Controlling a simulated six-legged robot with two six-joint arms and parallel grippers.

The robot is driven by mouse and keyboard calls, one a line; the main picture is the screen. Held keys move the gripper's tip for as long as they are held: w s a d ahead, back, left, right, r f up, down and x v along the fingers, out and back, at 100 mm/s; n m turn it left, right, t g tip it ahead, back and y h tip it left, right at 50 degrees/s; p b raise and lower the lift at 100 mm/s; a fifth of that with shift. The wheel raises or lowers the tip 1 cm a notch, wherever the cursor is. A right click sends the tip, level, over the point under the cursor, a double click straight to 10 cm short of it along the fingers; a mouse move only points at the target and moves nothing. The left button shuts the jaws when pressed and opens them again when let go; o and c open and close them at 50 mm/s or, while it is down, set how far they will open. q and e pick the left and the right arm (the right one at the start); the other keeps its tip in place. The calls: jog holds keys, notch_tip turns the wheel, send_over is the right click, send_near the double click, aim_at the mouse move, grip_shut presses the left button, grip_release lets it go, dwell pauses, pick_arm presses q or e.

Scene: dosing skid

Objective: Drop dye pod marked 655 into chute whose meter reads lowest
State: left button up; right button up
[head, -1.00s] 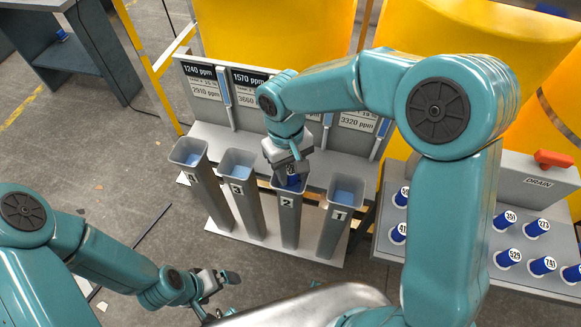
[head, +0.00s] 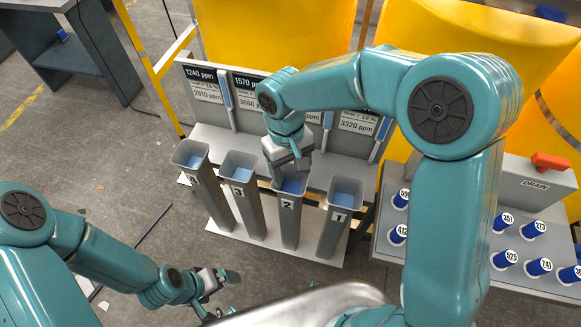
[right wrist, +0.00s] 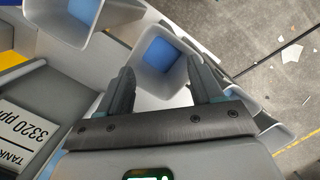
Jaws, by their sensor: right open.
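My right gripper (head: 290,168) is open and empty just above the mouth of chute 2 (head: 289,215). In the right wrist view its two fingers (right wrist: 162,88) stand apart over a square chute mouth with a blue inside (right wrist: 163,52). No pod marked 655 shows; whether one lies inside chute 2 I cannot tell. Chutes 4 (head: 202,190), 3 (head: 243,205) and 1 (head: 338,215) stand beside it. The leftmost dark meter (head: 199,73) reads 1240 ppm, the one beside it (head: 247,83) 1570 ppm. My arm hides other meters. My left gripper (head: 222,292) looks open and empty, low at left.
A grey rack (head: 400,245) at right holds several blue pods, including 412, 351 (head: 502,222), 273, 529 and 741. A DRAIN box (head: 535,184) with a red handle stands behind it. Yellow tanks (head: 275,35) stand behind the panel. Open floor lies at left.

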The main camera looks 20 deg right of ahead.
notch_tip(320, 180, up, 5)
jog(key=p, duration=0.3)
jog(key=shift+r, duration=0.15)
jog(key=shift+s, duration=0.1)
